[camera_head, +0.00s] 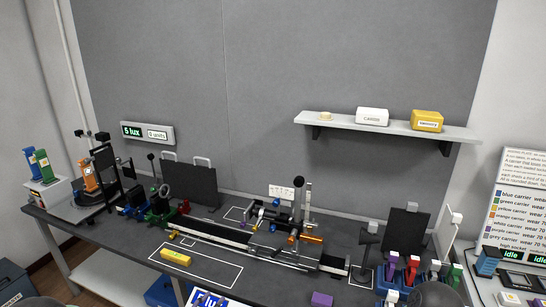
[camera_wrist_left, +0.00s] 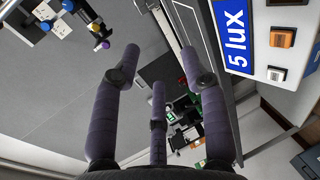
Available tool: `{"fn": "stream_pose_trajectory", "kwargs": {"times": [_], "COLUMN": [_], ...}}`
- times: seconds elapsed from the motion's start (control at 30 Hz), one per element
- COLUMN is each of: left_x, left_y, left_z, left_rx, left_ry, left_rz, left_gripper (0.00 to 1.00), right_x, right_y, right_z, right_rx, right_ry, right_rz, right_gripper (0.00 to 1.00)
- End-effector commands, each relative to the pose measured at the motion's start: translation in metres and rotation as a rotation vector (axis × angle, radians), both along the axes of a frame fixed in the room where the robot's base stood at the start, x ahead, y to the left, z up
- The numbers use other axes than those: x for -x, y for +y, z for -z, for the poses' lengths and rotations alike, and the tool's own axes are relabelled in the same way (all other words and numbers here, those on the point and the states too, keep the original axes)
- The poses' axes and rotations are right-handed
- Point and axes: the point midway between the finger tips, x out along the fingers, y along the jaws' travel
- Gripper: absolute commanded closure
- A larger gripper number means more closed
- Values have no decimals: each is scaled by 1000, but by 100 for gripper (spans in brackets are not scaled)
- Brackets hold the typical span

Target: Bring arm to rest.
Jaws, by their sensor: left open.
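My left gripper (camera_wrist_left: 160,65) shows in the left wrist view, its dark purple-grey fingers spread apart. Nothing is between the fingers, so it is open and empty. In the head view I cannot make out either gripper's fingers. My right gripper does not show.
A dark bench (camera_head: 105,240) carries a black rail (camera_head: 205,234) with optical mounts. A yellow block (camera_head: 175,257) lies inside a white outline, a purple block (camera_head: 322,299) near the front. A wall shelf (camera_head: 340,124) holds boxes. Bare bench lies front left.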

Motion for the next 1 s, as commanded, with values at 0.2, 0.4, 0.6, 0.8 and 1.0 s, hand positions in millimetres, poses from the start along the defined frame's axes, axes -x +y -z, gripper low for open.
{"fn": "stream_pose_trajectory", "kwargs": {"times": [0.2,0.4,0.6,0.8,1.0], "left_x": [38,121,219,278,289], "left_y": [-21,-51,-77,-90,-92], "left_z": [78,168,222,237,239], "left_rx": [-221,-487,-652,-703,-711], "left_ry": [188,434,614,679,687], "left_rz": [97,358,706,931,979], "left_gripper": [56,56,56,56,56], "right_x": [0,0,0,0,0], "right_y": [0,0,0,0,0], "right_z": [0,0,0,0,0], "right_rx": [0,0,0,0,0], "right_ry": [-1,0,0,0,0], "right_rz": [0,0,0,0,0], "right_gripper": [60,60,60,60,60]}}
